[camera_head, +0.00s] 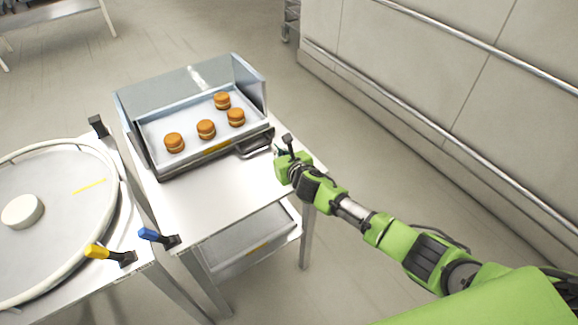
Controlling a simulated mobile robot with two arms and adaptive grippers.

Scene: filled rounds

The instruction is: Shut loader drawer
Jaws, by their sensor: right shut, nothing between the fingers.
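The loader drawer (160,127) is a shallow metal tray with several round orange-brown filled rounds (206,129) on it. It lies within a metal housing (190,80) with raised back and side walls, on a steel table. A dark handle (254,147) sticks out from the right part of its front. How far the drawer stands out is hard to tell. My right gripper (284,147) is shut and empty, just right of the handle; whether it touches the handle I cannot tell. My left gripper is not in view.
A round white-rimmed table (105,264) with a white puck (22,211) stands at the left. A blue-ended lever (150,235) and a yellow-ended lever (98,251) sit at its edge. The steel tabletop (200,205) before the drawer is clear. A railed wall (440,90) stands right.

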